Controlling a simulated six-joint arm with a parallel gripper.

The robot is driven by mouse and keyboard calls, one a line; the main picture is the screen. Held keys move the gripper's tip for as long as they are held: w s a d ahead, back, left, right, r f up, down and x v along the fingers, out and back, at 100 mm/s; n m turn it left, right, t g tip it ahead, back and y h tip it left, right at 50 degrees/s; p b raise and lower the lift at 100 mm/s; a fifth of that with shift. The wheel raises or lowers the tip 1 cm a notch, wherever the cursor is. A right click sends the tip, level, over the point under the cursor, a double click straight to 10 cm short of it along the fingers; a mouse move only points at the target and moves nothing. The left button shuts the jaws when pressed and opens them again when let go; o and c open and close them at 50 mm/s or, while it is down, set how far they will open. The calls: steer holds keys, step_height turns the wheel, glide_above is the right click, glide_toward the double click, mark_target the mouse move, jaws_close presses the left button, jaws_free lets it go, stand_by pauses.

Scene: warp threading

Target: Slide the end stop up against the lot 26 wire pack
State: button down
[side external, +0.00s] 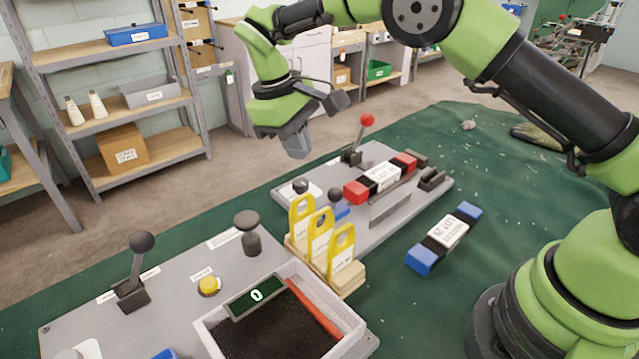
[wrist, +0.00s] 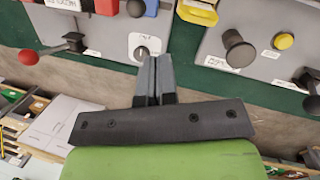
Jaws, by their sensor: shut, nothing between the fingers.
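My gripper (side external: 297,145) is shut and empty, in the air above the back edge of the far grey panel. In the wrist view its fingertips (wrist: 154,62) are together, just beside a small knob on a white plate (wrist: 142,46). A wire pack with red ends, black bands and a white label (side external: 385,178) lies on the far panel. Another pack with blue ends (side external: 447,237) lies on the green mat. Their lot numbers are too small to read surely. A dark block (side external: 432,180) sits by the red pack's right end; I cannot tell if it is the end stop.
A red-knobbed lever (side external: 367,121) rises behind the red pack. Yellow tags (side external: 320,235) stand in a wooden block. The near panel carries a black lever (side external: 142,243), a yellow button (side external: 208,284) and a tray (side external: 205,329).

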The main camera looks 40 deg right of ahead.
steer(key=a+r+n, duration=0.1)
steer(key=a+n, duration=0.2)
steer(key=n, duration=0.6)
steer(key=n+h, duration=0.1)
steer(key=n, duration=0.2)
glide_toward(335, 202)
step_height(335, 202, down, 5)
steer(key=w+a, duration=0.1)
steer(key=a, duration=0.2)
steer(key=shift+s+d+f+t, duration=0.1)
steer(key=shift+d+t, duration=0.05)
steer(key=shift+d, duration=0.45)
steer(key=shift+d+f+t, duration=0.15)
steer(key=shift+d, duration=0.45)
steer(key=shift+s+d+f, duration=0.1)
steer(key=shift+d+f, duration=0.05)
steer(key=shift+d, duration=0.5)
